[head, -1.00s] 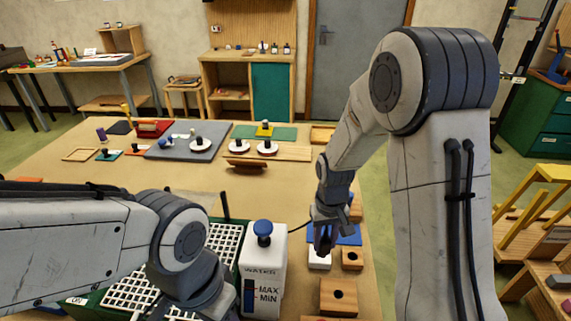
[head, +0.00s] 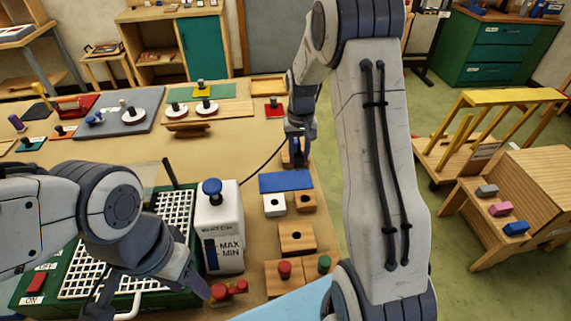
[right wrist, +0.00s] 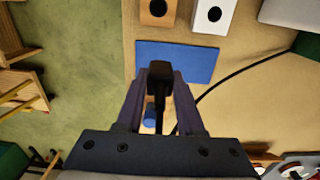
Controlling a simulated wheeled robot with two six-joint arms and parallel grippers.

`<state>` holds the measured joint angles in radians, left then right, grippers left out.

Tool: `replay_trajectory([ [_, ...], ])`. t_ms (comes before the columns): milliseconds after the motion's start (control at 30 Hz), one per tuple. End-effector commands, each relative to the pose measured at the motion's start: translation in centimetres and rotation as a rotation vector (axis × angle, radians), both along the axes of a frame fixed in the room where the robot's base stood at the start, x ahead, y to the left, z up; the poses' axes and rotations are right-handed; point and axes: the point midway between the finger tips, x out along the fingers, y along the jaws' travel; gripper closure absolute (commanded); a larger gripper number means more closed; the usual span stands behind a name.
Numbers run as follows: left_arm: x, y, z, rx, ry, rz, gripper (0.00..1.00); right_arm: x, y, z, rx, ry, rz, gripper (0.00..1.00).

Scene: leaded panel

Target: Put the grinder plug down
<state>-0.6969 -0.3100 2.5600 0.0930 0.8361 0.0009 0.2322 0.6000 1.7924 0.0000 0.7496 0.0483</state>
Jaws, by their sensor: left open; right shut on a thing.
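The black grinder plug (right wrist: 158,82) is between the fingers of my right gripper (right wrist: 160,85) in the right wrist view, with its black cable running off to the right. In the head view my right gripper (head: 298,150) is just beyond the blue mat (head: 286,181), and the plug is hard to make out there. The mat also shows in the right wrist view (right wrist: 190,62). I cannot tell whether the plug touches anything below. The green grinder (head: 45,290) with white grids is at the lower left. My left gripper (head: 152,288) is open over its front.
A white block with a hole (head: 274,206) and a wooden block with a hole (head: 306,203) sit just before the mat. A white water bottle (head: 218,235) stands beside the grinder. A wooden block (head: 288,160) is close by my right gripper. The table's right edge is near.

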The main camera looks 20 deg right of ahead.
Motion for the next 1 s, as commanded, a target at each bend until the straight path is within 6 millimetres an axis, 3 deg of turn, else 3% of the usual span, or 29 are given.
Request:
replay_trajectory([
  [133,0.0,0.0,1.3,0.0,0.0,0.001,0.5,2.2,1.9,-1.5,0.001,0.002,0.004,1.0],
  [300,0.0,0.0,1.6,0.0,0.0,0.001,0.5,3.3,2.7,-2.5,0.0,0.0,0.001,1.0],
  [600,0.0,0.0,3.2,0.0,0.0,0.002,0.5,3.2,2.8,-6.1,0.001,0.003,0.0,1.0],
  [1000,0.0,0.0,2.8,0.0,0.0,0.002,0.5,3.3,2.7,-6.9,0.0,-0.001,0.0,1.0],
])
